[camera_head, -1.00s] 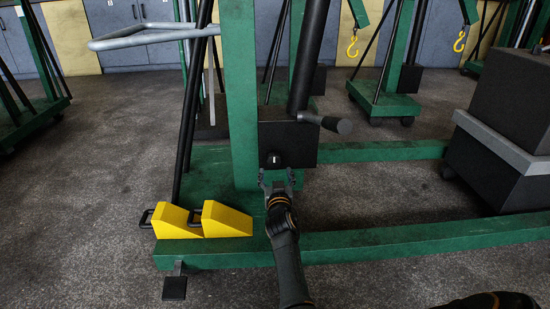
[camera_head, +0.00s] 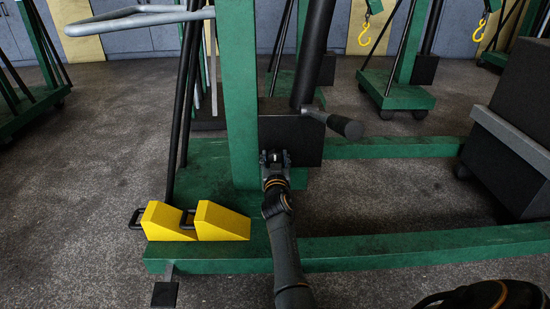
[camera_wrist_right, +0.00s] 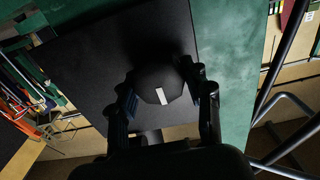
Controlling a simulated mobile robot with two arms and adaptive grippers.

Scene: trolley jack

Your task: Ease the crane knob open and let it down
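The crane's black knob (camera_wrist_right: 160,85) has a pale mark on its face and sits on the black pump block (camera_head: 305,140) at the green mast's foot. My right gripper (camera_head: 275,157) reaches up to the block and covers most of the knob in the head view. In the right wrist view my right gripper's fingers (camera_wrist_right: 167,98) stand on either side of the knob, seemingly open around it. The left finger overlaps the knob's edge; a small gap seems to show at the right finger. Contact is unclear. My left gripper is out of view.
A grey-black handle (camera_head: 345,126) sticks out just above and right of the knob. A dark stacked load (camera_head: 515,130) stands at right. Open floor shows between the legs.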

